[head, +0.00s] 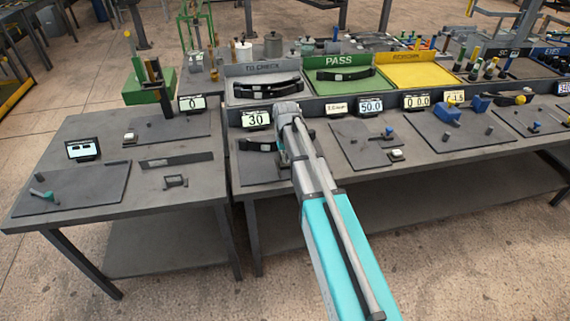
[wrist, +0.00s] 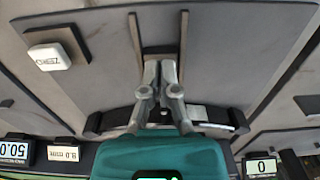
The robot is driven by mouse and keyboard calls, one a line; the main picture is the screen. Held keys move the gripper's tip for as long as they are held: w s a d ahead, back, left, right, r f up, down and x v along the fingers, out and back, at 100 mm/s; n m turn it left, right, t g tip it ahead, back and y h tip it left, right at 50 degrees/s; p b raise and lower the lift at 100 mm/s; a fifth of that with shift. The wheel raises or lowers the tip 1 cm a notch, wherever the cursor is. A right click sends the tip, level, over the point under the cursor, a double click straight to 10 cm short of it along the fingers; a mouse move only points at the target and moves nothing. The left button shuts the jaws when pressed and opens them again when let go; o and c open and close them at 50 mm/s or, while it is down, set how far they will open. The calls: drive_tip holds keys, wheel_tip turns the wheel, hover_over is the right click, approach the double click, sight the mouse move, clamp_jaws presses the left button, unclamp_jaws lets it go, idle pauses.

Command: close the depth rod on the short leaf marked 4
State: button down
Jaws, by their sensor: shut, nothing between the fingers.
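My gripper (wrist: 160,72) is shut with nothing between its fingers. It sits over a grey fixture plate (wrist: 225,50). A dark, slightly curved short leaf (wrist: 232,119) with a pale label lies across behind the fingers, partly hidden by them. The label is too small to read. In the head view the leaf (head: 262,146) lies on the plate left of my arm, below the display reading 30 (head: 256,119). Two narrow bars (wrist: 136,38) stand either side of the fingertips. I cannot tell which part is the depth rod. My arm hides the fingertips in the head view.
A white ZERO button (wrist: 50,56) sits on a dark block near the gripper. Behind the plate are a grey TO CHECK tray (head: 240,101), a green PASS tray (head: 320,90) and a yellow tray (head: 440,84). A display reading 50.0 (head: 370,106) stands to the right.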

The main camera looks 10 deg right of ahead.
wheel_tip(320, 180, up, 6)
drive_tip(key=p, duration=0.6)
drive_tip(key=shift+r, duration=0.15)
idle(0.5)
drive_tip(key=shift+s, duration=0.1)
drive_tip(key=s, duration=2.1)
drive_tip(key=shift+s, duration=0.1)
idle(1.8)
